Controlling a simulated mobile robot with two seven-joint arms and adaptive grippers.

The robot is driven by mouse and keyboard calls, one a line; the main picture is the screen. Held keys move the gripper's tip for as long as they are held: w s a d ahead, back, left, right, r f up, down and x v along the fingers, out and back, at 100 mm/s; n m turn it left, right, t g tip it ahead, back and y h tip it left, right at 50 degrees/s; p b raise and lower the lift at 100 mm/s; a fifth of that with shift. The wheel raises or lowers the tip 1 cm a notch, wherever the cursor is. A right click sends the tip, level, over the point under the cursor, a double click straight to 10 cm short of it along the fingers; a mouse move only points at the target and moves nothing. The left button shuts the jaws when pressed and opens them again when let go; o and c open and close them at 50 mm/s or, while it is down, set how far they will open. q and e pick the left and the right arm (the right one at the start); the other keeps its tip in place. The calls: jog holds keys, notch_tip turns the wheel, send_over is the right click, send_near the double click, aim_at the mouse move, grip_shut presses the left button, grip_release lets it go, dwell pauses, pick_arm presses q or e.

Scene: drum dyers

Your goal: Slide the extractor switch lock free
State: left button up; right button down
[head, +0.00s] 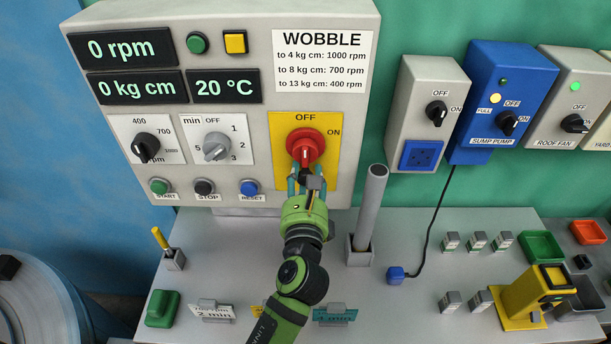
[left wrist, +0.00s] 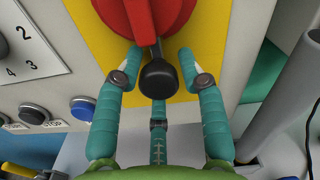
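The extractor switch is a large red rotary knob (head: 305,147) on a yellow plate (head: 318,125) marked OFF and ON. Its pointer is roughly vertical. The knob also fills the top of the left wrist view (left wrist: 118,12). A dark rounded tab (left wrist: 158,76), which looks like the lock, sits just below it. My left gripper (head: 307,180) is at the lower edge of the knob. In the left wrist view its teal fingers (left wrist: 160,68) stand apart on either side of the dark tab, with small gaps visible. A third finger lies below. My right gripper is not in view.
The grey panel carries START, STOP and RESET buttons (head: 249,188) left of my gripper. A grey upright tube (head: 370,205) stands close on the right. Sump pump (head: 500,95) and roof fan boxes are further right. Tags lie on the bench below.

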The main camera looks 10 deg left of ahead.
pick_arm(q)
grip_shut()
jog(key=shift+f+b, duration=0.6)
jog(key=shift+f, duration=0.6)
jog(key=o, duration=0.7)
grip_release()
jog(key=shift+f, duration=0.1)
jog(key=shift+o, duration=0.2)
jog(key=s+d, duration=0.2)
jog(key=s, duration=0.9)
jog(key=shift+s+d, duration=0.2)
jog(key=shift+s, duration=0.15)
